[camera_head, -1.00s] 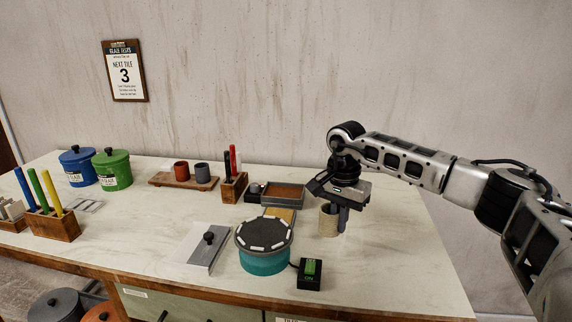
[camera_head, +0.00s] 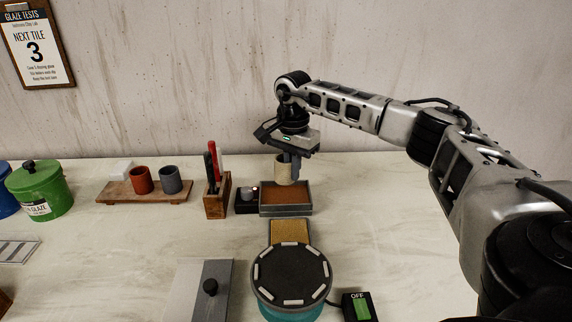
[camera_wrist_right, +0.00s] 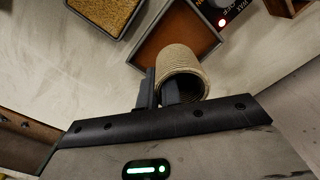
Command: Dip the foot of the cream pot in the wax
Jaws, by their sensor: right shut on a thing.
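The cream pot (camera_head: 284,172) is held upright by my right gripper (camera_head: 292,163). In the right wrist view the gripper (camera_wrist_right: 161,90) is shut on the wall of the pot (camera_wrist_right: 183,62), one finger outside and one inside its open mouth. The wax is a brown surface in a grey rectangular tray (camera_head: 287,211); the tray also shows in the right wrist view (camera_wrist_right: 137,62). The pot is over the back part of the tray, and its foot appears above the wax, though the exact gap is hard to tell. My left gripper is not in view.
A small black unit (camera_head: 246,201) with a red light stands left of the tray. A tan sponge-like pad (camera_head: 290,232), a round banding wheel (camera_head: 291,275) and a switch box (camera_head: 358,307) are in front. A tool block (camera_head: 216,200) stands left. The counter at right is clear.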

